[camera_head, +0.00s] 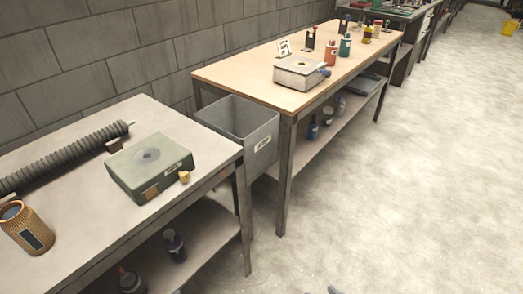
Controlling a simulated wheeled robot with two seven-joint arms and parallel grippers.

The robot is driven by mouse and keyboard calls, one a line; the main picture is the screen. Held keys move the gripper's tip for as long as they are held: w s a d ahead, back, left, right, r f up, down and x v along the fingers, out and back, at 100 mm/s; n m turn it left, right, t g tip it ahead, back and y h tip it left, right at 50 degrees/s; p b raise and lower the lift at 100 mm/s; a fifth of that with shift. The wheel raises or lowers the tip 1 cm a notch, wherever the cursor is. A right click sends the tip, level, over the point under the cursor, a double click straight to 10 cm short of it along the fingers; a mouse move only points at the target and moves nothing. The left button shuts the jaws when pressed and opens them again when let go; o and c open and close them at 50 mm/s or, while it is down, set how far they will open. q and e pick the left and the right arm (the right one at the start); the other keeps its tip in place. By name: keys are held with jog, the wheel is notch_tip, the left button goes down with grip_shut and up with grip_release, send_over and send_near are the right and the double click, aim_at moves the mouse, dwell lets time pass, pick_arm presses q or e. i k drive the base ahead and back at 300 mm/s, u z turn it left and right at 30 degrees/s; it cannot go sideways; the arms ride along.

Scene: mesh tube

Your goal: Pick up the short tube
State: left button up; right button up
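A short copper-coloured cylinder with ribbed sides, a dark opening and a dark label (27,230) stands on the near grey table at the left edge. It looks like the short tube. A long dark ribbed tube (65,158) lies behind it along the wall side, running out of the left edge. Only small grey tips show at the bottom edge, apparently of my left gripper (177,291) and my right gripper (333,290). Both are well away from the cylinder, and their fingers are cut off by the frame.
A green box with a round top plate (150,166) and a small brass piece (184,177) sit on the near table (95,232). A grey bin (240,122) stands between it and a wooden-topped table (245,78) with bottles. The floor (400,200) at right is clear.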

aim_at(19, 221)
jog(key=u, duration=0.05)
jog(key=i, duration=0.3)
jog(key=u, duration=1.15)
jog(key=k, duration=0.35)
jog(key=u, duration=0.8)
